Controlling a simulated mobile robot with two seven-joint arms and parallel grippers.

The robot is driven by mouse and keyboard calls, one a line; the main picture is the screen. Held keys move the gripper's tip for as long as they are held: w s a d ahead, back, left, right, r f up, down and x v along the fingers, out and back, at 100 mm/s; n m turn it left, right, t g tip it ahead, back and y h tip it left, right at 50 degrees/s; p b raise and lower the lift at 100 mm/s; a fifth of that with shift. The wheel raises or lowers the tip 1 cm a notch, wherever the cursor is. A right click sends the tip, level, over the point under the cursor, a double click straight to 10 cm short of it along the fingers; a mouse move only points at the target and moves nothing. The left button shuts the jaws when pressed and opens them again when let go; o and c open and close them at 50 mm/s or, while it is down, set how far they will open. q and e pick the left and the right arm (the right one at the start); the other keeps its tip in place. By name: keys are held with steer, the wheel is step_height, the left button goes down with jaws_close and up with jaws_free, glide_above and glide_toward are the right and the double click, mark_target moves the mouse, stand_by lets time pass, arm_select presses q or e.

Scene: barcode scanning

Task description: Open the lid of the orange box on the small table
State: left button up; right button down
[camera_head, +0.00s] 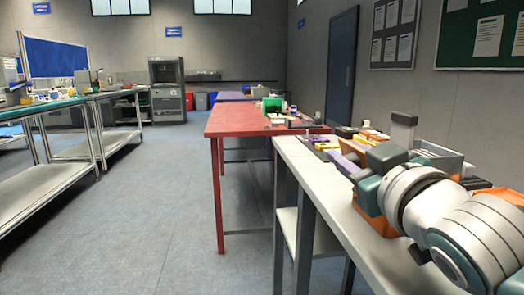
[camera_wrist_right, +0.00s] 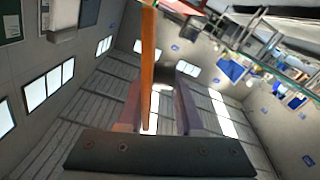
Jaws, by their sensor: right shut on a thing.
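The orange box (camera_head: 372,218) stands on the small light-topped table (camera_head: 335,190) at the right of the head view, largely hidden behind my right arm. My right gripper (camera_head: 348,163) is at the box's far left side, with its purple fingers pointing left. In the right wrist view a thin orange panel (camera_wrist_right: 148,60), seen edge-on and likely the box's lid, runs between the fingers of the right gripper (camera_wrist_right: 158,95), close to the left one. The head view does not clearly show how far the lid is raised. My left gripper is not in view.
A red table (camera_head: 250,120) stands beyond the small table, with a green container (camera_head: 272,104) and small items on it. Other small goods and an orange piece (camera_head: 505,195) lie around my right arm. The floor (camera_head: 160,200) to the left is clear.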

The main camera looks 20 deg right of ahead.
steer(key=shift+s+d+r+m+p, duration=0.1)
steer(key=shift+d+r+m+p, duration=0.2)
steer(key=shift+m+p, duration=0.25)
steer(key=shift+d+m+p, duration=0.3)
steer(key=shift+m+p, duration=0.2)
steer(key=shift+m, duration=0.15)
steer(key=c, duration=0.7)
jaws_free()
steer(key=shift+s, duration=0.15)
steer(key=v, duration=0.9)
steer(key=shift+s+a+p, duration=0.2)
steer(key=shift+s+p, duration=0.1)
steer(key=shift+s, duration=0.05)
